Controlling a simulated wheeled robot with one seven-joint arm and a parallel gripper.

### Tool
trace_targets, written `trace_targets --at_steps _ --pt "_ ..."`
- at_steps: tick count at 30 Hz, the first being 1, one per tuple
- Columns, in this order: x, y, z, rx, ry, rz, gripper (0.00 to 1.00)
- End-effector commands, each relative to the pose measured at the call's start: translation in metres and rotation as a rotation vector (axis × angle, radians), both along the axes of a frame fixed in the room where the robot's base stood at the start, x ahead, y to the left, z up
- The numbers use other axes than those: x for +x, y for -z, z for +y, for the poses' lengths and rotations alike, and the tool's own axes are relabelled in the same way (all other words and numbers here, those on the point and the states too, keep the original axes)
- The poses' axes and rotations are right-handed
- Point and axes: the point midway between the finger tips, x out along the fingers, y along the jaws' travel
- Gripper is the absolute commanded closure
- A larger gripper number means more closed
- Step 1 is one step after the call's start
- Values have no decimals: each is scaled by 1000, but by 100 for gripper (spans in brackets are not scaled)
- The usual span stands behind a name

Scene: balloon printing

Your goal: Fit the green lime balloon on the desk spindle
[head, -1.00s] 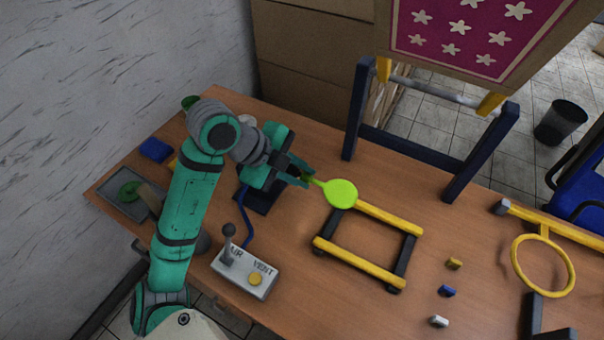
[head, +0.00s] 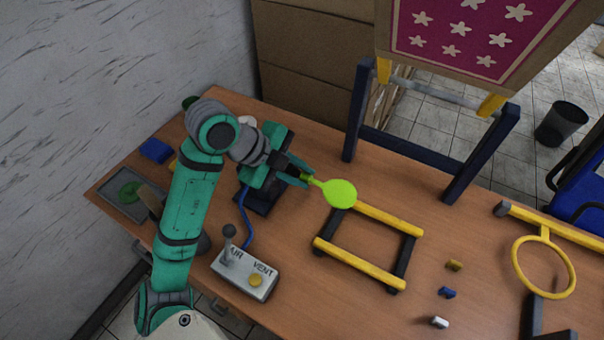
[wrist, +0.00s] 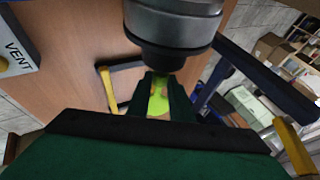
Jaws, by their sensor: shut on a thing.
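The green lime balloon (head: 340,193) is flat and round with a narrow neck, seen in the head view at the left rear corner of the yellow-and-black frame. My gripper (head: 306,179) is shut on its neck, with the round body sticking out to the right. In the wrist view the balloon (wrist: 158,100) shows between my gripper's dark fingers (wrist: 165,98), just below a grey cylindrical part (wrist: 172,28). The desk spindle cannot be made out for certain; the dark base (head: 262,197) under my gripper is partly hidden by my arm.
A control box (head: 245,273) with a lever and yellow button stands at the desk's front. The yellow-and-black frame (head: 372,264) lies right of my gripper. A dark blue stand (head: 415,150) is behind it. Small blocks (head: 447,291) and a yellow ring (head: 516,262) are to the right.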

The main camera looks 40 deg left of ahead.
Motion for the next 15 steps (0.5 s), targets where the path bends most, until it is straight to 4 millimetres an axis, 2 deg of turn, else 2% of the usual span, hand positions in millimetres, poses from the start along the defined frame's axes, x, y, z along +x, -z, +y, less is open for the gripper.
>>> trace_targets --at_steps 15 --pt "-1 0 5 0 0 0 93"
